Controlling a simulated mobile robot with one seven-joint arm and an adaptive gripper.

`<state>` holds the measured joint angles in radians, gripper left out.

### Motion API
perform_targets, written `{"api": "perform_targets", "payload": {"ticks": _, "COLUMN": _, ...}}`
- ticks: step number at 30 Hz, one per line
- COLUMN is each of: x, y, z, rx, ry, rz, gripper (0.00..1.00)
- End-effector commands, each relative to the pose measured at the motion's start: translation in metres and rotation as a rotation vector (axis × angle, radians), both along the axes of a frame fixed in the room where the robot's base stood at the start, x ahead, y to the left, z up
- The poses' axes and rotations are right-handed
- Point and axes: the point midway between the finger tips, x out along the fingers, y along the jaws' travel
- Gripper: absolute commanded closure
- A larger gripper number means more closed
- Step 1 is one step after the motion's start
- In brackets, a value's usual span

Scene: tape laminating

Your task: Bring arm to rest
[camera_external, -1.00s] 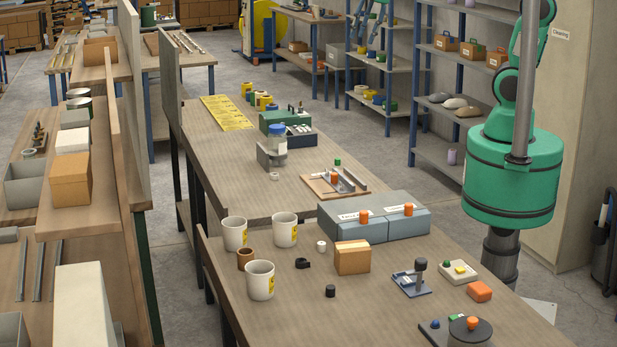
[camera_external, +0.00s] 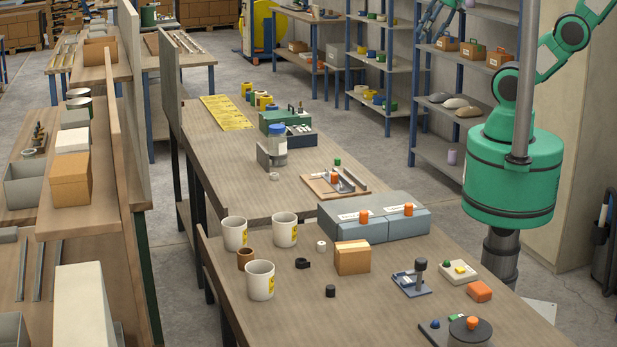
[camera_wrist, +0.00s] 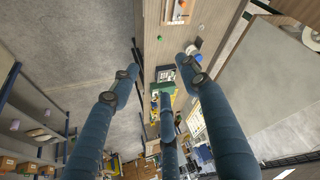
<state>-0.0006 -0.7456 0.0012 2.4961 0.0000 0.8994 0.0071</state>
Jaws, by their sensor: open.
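My gripper (camera_external: 433,18) shows at the top of the external view, raised in front of the shelves and partly cut off by the frame edge. In the wrist view my gripper (camera_wrist: 165,92) has its three dark blue fingers spread wide, with nothing between them. It is open and empty, high above the floor and apart from the tables. My green arm (camera_external: 570,34) is bent on the right, and parts of it lie outside the picture.
The wooden workbench (camera_external: 265,190) carries a green case (camera_external: 284,121), a clear jar with a blue lid (camera_external: 277,140) and a small wooden board (camera_external: 318,188). White mugs (camera_external: 261,280) stand on the nearer bench. Grey shelves (camera_external: 440,62) stand behind; the floor between is clear.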

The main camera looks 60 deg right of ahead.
Motion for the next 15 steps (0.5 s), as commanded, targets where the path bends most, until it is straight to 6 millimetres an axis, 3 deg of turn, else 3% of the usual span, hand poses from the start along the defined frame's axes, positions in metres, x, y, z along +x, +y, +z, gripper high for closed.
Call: {"api": "perform_targets", "payload": {"ticks": 15, "x": -0.0020, "y": -0.0002, "z": -0.0063, "rx": -0.003, "ry": -0.001, "rz": 0.006, "gripper": 0.54}}
